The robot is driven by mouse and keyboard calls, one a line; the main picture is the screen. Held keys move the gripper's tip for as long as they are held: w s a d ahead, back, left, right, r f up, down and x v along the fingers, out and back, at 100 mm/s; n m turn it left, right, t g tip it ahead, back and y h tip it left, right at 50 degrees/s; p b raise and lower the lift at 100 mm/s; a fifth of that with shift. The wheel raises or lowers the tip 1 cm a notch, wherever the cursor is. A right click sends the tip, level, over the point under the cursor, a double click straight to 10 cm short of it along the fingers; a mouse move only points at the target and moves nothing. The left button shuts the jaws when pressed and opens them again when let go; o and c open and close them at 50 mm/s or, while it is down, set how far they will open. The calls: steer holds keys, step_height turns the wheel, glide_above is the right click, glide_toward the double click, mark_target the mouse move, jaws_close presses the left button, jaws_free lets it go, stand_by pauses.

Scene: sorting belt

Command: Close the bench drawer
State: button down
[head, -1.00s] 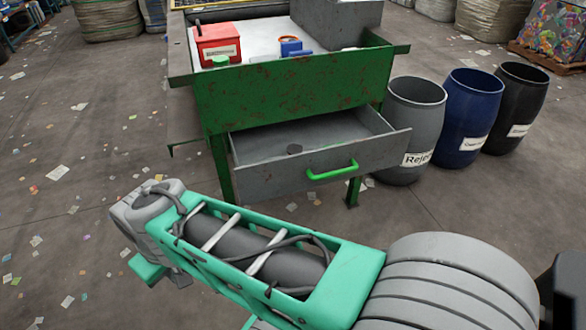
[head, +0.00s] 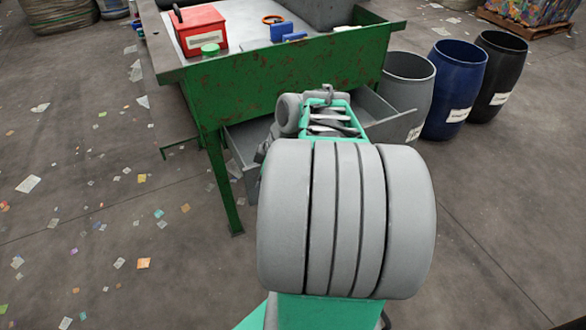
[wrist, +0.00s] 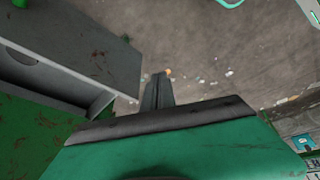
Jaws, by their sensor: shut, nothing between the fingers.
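The grey bench drawer (head: 400,124) stands pulled out under the green bench (head: 290,85). In the head view my arm hides its middle and its handle. In the wrist view the drawer (wrist: 105,45) fills the upper left, with its open inside showing. My gripper (wrist: 158,78) is shut and empty, with its fingers just right of the drawer's grey panel. I cannot tell if they touch it. The gripper is hidden behind my arm in the head view.
On the bench top are a red box (head: 199,29), a green lid (head: 210,49) and a blue item (head: 284,32). Grey (head: 408,72), blue (head: 458,90) and black (head: 496,78) barrels stand right of the bench. The floor at left is open, with scattered paper.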

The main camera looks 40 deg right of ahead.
steer(key=s+d+n+t, duration=0.3)
steer(key=s+d+n, duration=0.3)
steer(key=d, duration=0.7)
steer(key=w+f+b, duration=0.1)
steer(key=w+f, duration=0.6)
steer(key=w, duration=0.1)
steer(key=shift+w+a, duration=0.3)
